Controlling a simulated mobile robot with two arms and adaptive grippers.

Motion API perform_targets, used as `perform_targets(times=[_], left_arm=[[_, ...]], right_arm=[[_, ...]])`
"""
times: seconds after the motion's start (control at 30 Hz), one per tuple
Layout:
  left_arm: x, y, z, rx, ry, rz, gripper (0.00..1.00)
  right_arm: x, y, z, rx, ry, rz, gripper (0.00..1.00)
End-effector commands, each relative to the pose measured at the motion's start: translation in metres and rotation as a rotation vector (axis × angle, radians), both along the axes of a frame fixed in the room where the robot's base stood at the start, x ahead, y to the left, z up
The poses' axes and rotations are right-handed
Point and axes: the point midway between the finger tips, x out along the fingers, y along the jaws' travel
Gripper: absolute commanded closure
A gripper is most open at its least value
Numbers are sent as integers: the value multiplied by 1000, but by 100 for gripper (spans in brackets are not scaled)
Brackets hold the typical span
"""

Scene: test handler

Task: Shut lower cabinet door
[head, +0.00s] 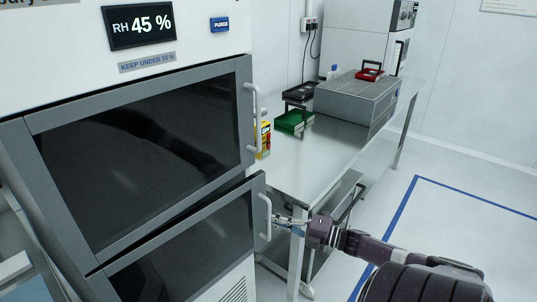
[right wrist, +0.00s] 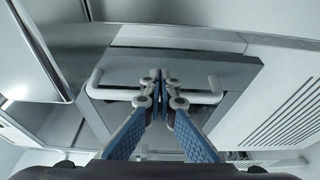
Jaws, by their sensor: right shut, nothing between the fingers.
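The lower cabinet door (head: 182,246) is a grey-framed dark glass panel with a white bar handle (head: 265,216) near its right edge. Its right edge sticks out a little past the upper door, with a dark gap along its top, so it looks slightly ajar. My right gripper (head: 276,219) is shut and empty, its tips at the handle. In the right wrist view the closed fingertips (right wrist: 164,76) overlap the middle of the handle (right wrist: 108,92), in front of the door (right wrist: 185,62). I cannot tell whether they touch. My left gripper is not in view.
The upper door (head: 145,150) above looks closed, with its own white handle (head: 253,117). A metal table (head: 315,155) stands close to the right of the cabinet, bearing a grey box (head: 355,100) and a green tray (head: 293,122). The floor at right is clear.

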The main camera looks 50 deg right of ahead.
Motion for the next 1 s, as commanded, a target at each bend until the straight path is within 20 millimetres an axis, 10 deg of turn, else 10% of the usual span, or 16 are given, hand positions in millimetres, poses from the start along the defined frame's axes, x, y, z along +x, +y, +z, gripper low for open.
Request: perform_targets(times=[0.63, 1.0], left_arm=[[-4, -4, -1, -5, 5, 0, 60], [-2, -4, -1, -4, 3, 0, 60]], right_arm=[[-4, -2, -1, 1, 0, -2, 100], [-65, -23, -3, 1, 6, -7, 100]])
